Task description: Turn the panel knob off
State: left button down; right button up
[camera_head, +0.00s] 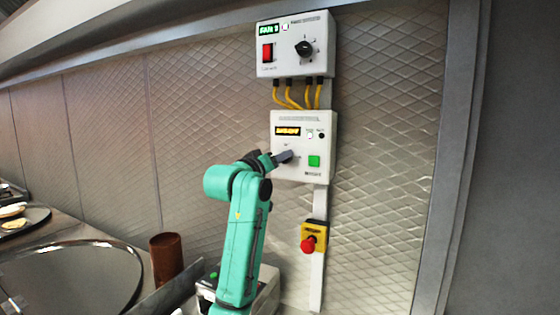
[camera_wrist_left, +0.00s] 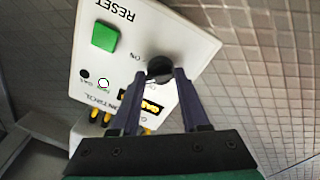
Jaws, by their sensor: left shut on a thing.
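The lower white control box (camera_head: 318,145) is fixed to the tiled wall and has a lit orange display and a green button marked RESET (camera_head: 314,161). Its black panel knob (camera_wrist_left: 159,65) shows between my left fingertips in the left wrist view, with an ON mark beside it. My left gripper (camera_head: 284,157) is at the lower left of the box face and is shut on the knob. The gripper hides most of the knob in the head view, and I cannot tell its exact angle. My right gripper is not in view.
An upper white box (camera_head: 293,48) has a red switch and another black knob (camera_head: 304,48). Yellow cables (camera_head: 290,95) join the boxes. A red emergency button (camera_head: 308,244) sits below. A brown cylinder (camera_head: 167,258) and a large round plate (camera_head: 70,278) are at lower left.

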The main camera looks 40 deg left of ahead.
pick_arm(q)
jog(key=n+y, duration=0.1)
jog(key=n, duration=0.9)
jog(key=shift+f, duration=0.2)
dwell(0.4)
jog(key=shift+c, duration=2.2)
grip_release()
jog(key=shift+w, duration=0.1)
jog(key=b+v, duration=0.6)
jog(key=v, duration=0.8)
jog(key=shift+s+d, duration=0.2)
jog(key=shift+s, duration=0.05)
